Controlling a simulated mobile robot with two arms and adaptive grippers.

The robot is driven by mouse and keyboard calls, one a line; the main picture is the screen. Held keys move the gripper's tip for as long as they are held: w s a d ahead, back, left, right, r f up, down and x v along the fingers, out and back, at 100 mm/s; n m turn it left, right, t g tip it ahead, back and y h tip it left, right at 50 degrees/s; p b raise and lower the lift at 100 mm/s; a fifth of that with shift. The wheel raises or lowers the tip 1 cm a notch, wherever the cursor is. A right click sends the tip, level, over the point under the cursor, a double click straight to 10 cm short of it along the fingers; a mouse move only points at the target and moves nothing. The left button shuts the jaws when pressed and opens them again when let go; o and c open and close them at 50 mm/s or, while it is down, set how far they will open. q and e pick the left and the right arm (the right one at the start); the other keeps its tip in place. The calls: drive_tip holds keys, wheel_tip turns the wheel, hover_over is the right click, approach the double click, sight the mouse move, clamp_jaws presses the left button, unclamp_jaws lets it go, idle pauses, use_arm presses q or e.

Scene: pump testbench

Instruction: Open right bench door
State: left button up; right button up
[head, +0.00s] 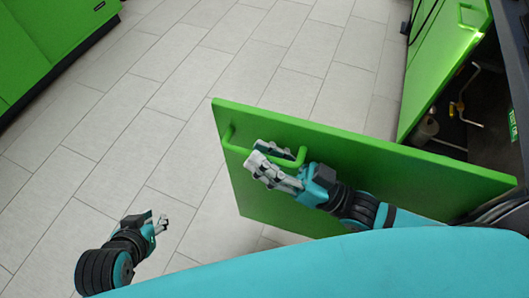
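The green bench door (400,178) stands swung out from the bench at the right, its upper edge running from centre to right. A green bar handle (228,141) is on its face near the free end. My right gripper (262,165) is at the handle, its grey fingers overlapping the bar. I cannot tell whether the fingers grip the bar or only rest against it. My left gripper (160,222) is low at the left, away from the door, with its fingers apart and nothing between them.
The bench opening (450,115) at the right shows dark insides with pipes. Another green door (445,55) stands open at the upper right. A green cabinet (45,45) is at the upper left. The tiled floor (150,120) between is clear.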

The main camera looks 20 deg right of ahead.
drive_tip(key=v, duration=0.7)
drive_tip(key=shift+s+d+f, duration=0.1)
drive_tip(key=shift+s+f, duration=0.05)
drive_tip(key=shift+s, duration=0.05)
idle(0.5)
